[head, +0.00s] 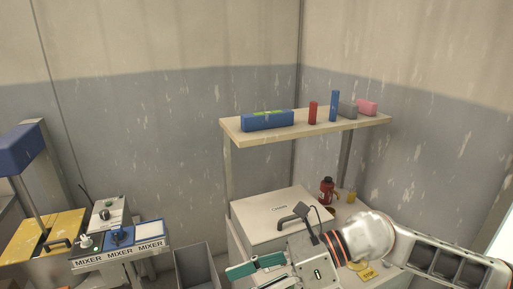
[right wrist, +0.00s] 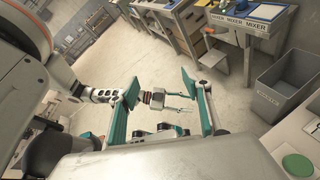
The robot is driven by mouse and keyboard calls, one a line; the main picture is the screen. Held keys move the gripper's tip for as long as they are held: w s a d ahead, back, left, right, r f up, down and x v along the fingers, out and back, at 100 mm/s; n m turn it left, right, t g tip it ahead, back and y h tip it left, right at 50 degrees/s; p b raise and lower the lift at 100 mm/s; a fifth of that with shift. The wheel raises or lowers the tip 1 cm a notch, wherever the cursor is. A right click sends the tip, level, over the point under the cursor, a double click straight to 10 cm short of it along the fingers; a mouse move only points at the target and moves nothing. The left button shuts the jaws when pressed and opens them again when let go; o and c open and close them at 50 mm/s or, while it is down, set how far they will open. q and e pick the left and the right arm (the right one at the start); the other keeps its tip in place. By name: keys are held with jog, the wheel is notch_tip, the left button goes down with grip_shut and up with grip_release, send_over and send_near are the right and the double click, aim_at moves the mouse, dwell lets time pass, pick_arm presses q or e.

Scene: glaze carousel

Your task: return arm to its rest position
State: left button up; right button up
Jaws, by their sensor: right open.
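My right arm (head: 440,260) comes in from the right in the head view, over the white chest with the black handle. Its gripper (head: 255,271) has teal fingers and is low in the picture, in front of the chest. In the right wrist view, this gripper's two fingers (right wrist: 150,82) are spread apart with nothing held between them. Farther off in that view, between the fingers, my left gripper (right wrist: 180,103) shows small, its prongs apart and empty. My left arm is not seen in the head view.
The white chest (head: 265,211) stands below a wall shelf (head: 350,126) carrying several small boxes. A red bottle (head: 327,190) stands behind the arm. A mixer bench (head: 120,258) is at left. A grey bin (right wrist: 282,86) stands on the floor. Open floor (right wrist: 130,55) lies beyond my grippers.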

jog(key=a+r+m+t+y, duration=0.2)
jog(key=a+r+m+y, duration=0.25)
jog(key=r, duration=0.35)
jog(key=w+d+r+m+t+y, duration=0.2)
jog(key=w+d+r+m+t, duration=0.45)
jog(key=m+t, duration=0.45)
jog(key=w+d+f+m+t+h, duration=0.35)
jog(key=d+f+m+h, duration=0.35)
jog(key=d+m+h, duration=0.3)
jog(key=w+d+f+m+t+h, duration=0.35)
jog(key=d+f+m+h, duration=0.35)
jog(key=d+m+h, duration=0.35)
jog(key=s+d+f+m+g+h, duration=0.2)
jog(key=s+d+f+m+g, duration=0.3)
jog(key=s+d+f, duration=0.6)
jog(key=s+d+f+m+g+h, duration=0.25)
jog(key=s+d+f+g, duration=0.35)
jog(key=s+f, duration=0.5)
jog(key=w+a+f+m+t+y, duration=0.3)
jog(key=a+f+y, duration=0.4)
jog(key=a+f, duration=0.8)
jog(key=shift+a+y, duration=0.35)
jog(key=shift+a, duration=0.25)
